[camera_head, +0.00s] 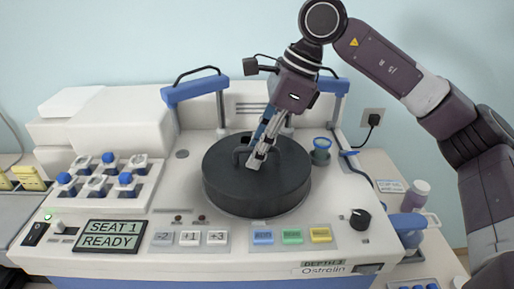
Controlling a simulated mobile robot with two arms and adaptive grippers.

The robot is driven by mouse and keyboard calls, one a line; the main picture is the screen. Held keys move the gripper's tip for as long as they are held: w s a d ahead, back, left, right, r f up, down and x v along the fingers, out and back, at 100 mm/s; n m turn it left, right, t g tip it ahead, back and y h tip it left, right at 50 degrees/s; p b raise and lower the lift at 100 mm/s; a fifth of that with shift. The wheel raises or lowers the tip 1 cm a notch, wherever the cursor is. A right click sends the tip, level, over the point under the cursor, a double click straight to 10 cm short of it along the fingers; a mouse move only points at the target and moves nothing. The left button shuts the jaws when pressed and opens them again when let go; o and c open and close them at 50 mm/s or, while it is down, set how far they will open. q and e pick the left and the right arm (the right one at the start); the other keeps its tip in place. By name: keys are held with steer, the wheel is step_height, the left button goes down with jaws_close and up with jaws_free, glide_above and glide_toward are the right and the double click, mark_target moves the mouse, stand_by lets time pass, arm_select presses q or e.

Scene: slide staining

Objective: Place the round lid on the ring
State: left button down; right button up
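The round lid (257,190) is a thick dark grey disc at the middle of the white machine's top. A dark loop handle (240,153) stands on it. My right gripper (257,162) comes down from the upper right, tilted, with its fingertips at the handle. Its fingers are close together and look shut on the handle, partly hiding it. The ring cannot be made out under the lid, and I cannot tell whether the lid touches it. My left gripper is not in view.
The white machine (130,240) carries a rack of blue-capped bottles (102,178) at left. Its display (110,234) reads "SEAT 1 READY", beside several buttons and a black knob (360,219). Blue-ended raised arms (195,90) stand behind.

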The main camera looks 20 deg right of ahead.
steer(key=v, duration=1.2)
steer(key=shift+b, duration=0.35)
steer(key=shift+r, duration=0.1)
